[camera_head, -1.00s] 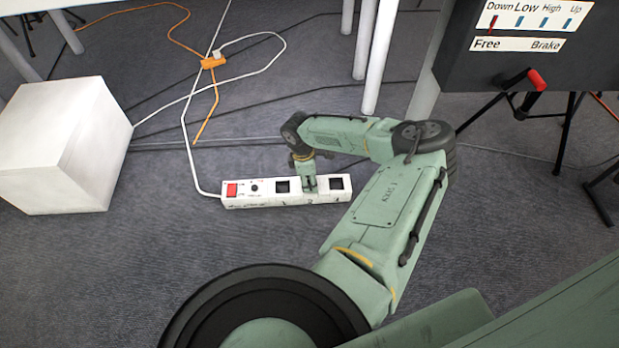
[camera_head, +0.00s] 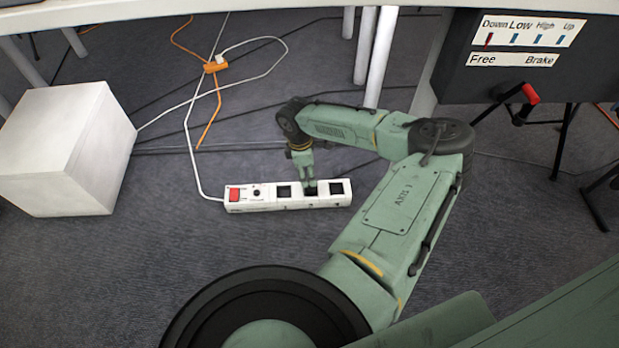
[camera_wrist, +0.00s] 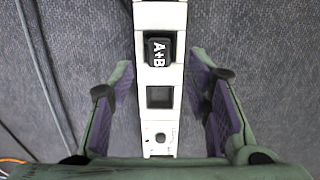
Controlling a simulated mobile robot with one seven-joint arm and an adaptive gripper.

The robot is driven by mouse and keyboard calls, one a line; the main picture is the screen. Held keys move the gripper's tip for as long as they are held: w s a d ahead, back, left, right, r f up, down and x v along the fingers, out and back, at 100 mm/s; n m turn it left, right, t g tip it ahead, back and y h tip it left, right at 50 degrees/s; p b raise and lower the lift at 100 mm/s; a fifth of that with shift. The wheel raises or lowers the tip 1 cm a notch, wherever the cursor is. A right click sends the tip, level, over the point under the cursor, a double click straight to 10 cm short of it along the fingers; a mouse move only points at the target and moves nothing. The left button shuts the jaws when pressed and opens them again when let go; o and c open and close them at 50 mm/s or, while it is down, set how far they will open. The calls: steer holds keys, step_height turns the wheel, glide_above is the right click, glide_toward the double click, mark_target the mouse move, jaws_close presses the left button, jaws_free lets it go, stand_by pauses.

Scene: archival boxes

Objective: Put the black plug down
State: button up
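The black plug (camera_wrist: 158,52), marked A+B, sits at a socket position on the white power strip in the wrist view. In the head view the plug (camera_head: 310,189) is a small dark shape partly hidden by my gripper. My gripper (camera_wrist: 161,62) is open, with one finger on each side of the strip and a gap between each finger and the plug. In the head view my gripper (camera_head: 308,178) points down just over the strip. The white power strip (camera_head: 265,204) lies on the carpet and also shows in the wrist view (camera_wrist: 160,16).
An empty square socket (camera_wrist: 159,97) is beside the plug. A white cube (camera_head: 60,155) stands at left. A white cable (camera_head: 190,145) runs from the strip toward an orange connector (camera_head: 215,66). A dark control box (camera_head: 545,60) is at upper right. Carpet around the strip is mostly clear.

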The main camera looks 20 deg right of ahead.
steer(key=r, duration=0.3)
steer(key=r+p, duration=0.1)
steer(key=shift+a+r, duration=0.3)
steer(key=shift+w, duration=0.1)
